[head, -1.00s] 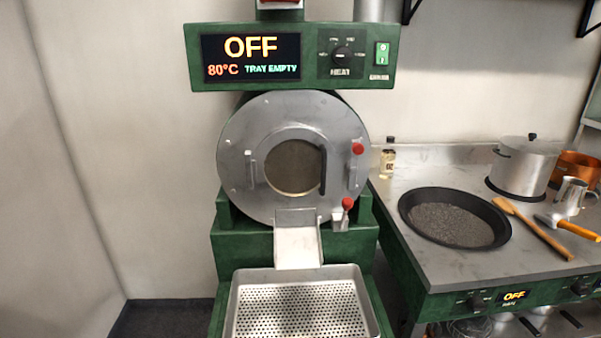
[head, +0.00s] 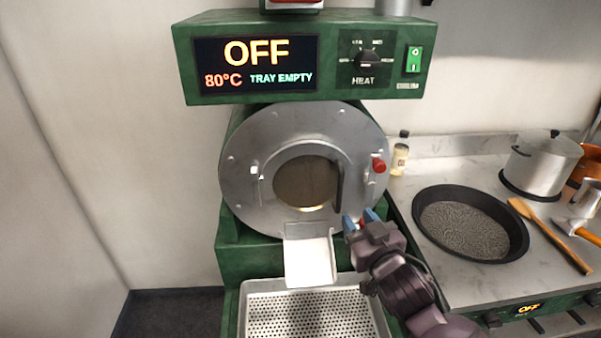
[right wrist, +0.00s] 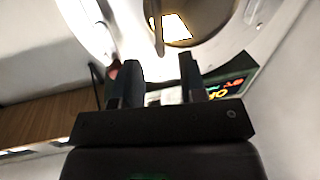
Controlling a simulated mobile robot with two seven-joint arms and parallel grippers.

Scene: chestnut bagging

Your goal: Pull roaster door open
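The roaster door (head: 258,207) is a round grey metal plate on the green roaster. It looks shut, with a glass window (head: 303,182) and a dark upright handle (head: 338,188) at the window's right side. A red knob (head: 379,166) sits at the door's right edge. My right gripper (head: 358,218) is below and right of the handle, apart from it in the picture. In the right wrist view its two dark fingers (right wrist: 160,80) are spread with nothing clearly held; the door (right wrist: 225,45) and its window (right wrist: 195,18) lie beyond. My left gripper is out of view.
A metal chute (head: 310,258) hangs below the door, above a perforated tray (head: 310,288). The display panel (head: 300,60) overhangs above. On the right counter stand a black pan (head: 425,235), a pot (head: 540,165), a wooden spoon (head: 550,235) and a small bottle (head: 399,158).

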